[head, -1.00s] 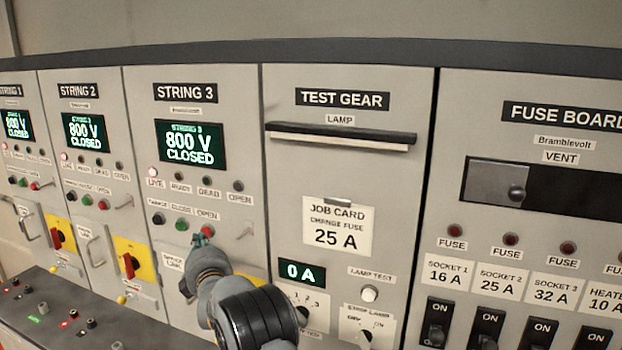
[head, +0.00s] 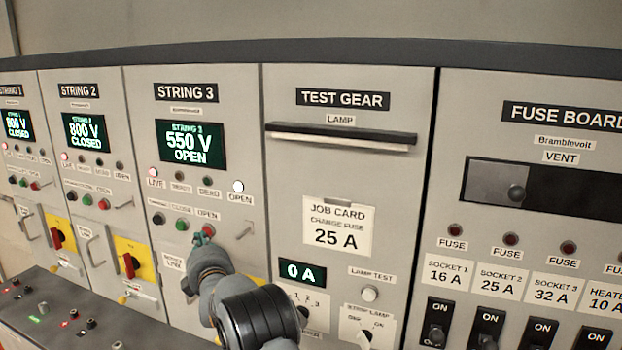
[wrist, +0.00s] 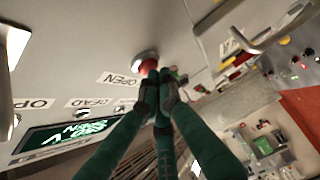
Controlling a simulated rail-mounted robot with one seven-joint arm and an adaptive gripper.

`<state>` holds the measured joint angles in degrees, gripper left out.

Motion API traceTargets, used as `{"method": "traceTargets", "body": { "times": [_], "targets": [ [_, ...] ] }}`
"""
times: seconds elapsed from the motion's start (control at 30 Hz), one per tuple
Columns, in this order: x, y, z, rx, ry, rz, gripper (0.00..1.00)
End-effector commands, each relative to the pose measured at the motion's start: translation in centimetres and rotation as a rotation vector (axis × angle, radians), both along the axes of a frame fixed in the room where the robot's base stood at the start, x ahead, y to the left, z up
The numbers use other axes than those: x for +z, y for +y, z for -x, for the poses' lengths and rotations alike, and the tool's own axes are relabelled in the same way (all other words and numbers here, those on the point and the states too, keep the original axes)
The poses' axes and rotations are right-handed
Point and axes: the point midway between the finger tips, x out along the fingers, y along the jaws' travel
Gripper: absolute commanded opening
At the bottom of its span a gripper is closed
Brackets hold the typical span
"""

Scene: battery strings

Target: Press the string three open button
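The String 3 panel (head: 240,120) has a display (head: 190,145) reading 550 V OPEN. The red open button (head: 208,230) sits under the OPEN label, partly hidden by my gripper (head: 202,239). In the wrist view the red button (wrist: 148,64) is right at the fingertips of my gripper (wrist: 155,80). The green fingers are together, with nothing seen held between them. The tips appear to touch the button.
A green button (head: 182,225) and a black button (head: 158,219) sit to the left of the red one. The console desk (head: 60,310) lies below, and the Test Gear panel (head: 400,230) is to the right.

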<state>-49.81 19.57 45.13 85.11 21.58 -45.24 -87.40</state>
Motion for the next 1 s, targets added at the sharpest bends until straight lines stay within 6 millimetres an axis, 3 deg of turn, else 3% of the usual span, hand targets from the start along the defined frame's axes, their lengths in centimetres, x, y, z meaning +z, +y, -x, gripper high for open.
{"method": "traceTargets", "body": {
  "times": [1.0],
  "targets": [
    [0.2, -0.9, -1.2, -0.008, -0.002, -0.003, 0.00]
  ]
}}
